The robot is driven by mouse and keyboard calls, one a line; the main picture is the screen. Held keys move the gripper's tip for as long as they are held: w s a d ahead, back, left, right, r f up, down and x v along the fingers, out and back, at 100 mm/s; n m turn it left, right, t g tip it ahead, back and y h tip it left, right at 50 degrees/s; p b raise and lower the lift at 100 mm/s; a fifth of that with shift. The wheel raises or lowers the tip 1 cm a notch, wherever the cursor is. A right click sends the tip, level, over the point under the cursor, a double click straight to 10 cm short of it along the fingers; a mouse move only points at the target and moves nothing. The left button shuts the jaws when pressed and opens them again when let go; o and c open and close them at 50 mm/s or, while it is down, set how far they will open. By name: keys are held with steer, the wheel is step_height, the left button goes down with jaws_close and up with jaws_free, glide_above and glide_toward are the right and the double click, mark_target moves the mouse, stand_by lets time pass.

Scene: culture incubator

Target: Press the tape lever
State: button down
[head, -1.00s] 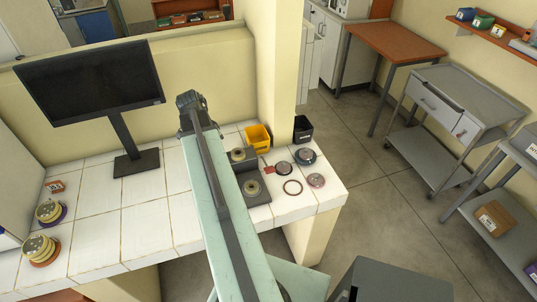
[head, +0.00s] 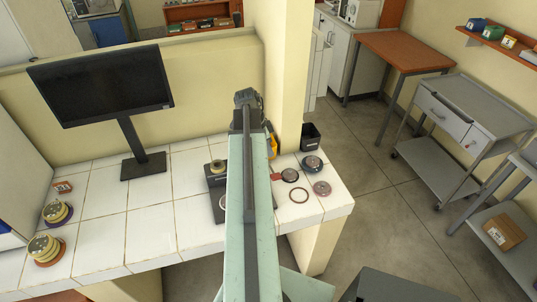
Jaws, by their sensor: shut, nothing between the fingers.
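The dark tape device (head: 217,181) stands on the white tiled counter, partly hidden behind my arm. A tape roll (head: 217,166) shows on its left part. A small red tab (head: 276,177) shows just right of my arm; it may be the tape lever, but I cannot tell for sure. My gripper (head: 246,98) is at the dark far end of my arm, shut and empty, above and beyond the device. Its fingertips are too small to make out, and it appears apart from the red tab.
Right of the arm lie dark round discs (head: 312,163), a pinkish disc (head: 322,188) and a ring (head: 299,195). A black bin (head: 310,136) and a mostly hidden yellow bin (head: 272,146) stand behind.

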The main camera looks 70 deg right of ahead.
mark_target(275, 178)
steer(key=b+x, duration=0.6)
steer(key=x, duration=0.1)
steer(key=a+b+x, duration=0.1)
steer(key=b+x, duration=0.2)
steer(key=shift+w+a+f, duration=0.1)
steer(key=shift+w+f, duration=0.05)
steer(key=shift+f, duration=0.25)
steer(key=f+b, duration=0.1)
steer(key=a+f+b, duration=0.1)
steer(key=s+f+b, duration=0.1)
steer(key=f+b, duration=0.1)
steer(key=shift+s+a, duration=0.1)
steer(key=shift+a, duration=0.1)
steer(key=shift+r+p, duration=1.1)
steer(key=shift+d+r+p, duration=0.1)
steer(key=shift+r+p, duration=0.35)
steer(key=s+p+v, duration=0.1)
steer(key=p+v, duration=1.1)
steer(key=v, duration=0.1)
steer(key=shift+s+p, duration=0.15)
steer(key=shift+p, duration=0.15)
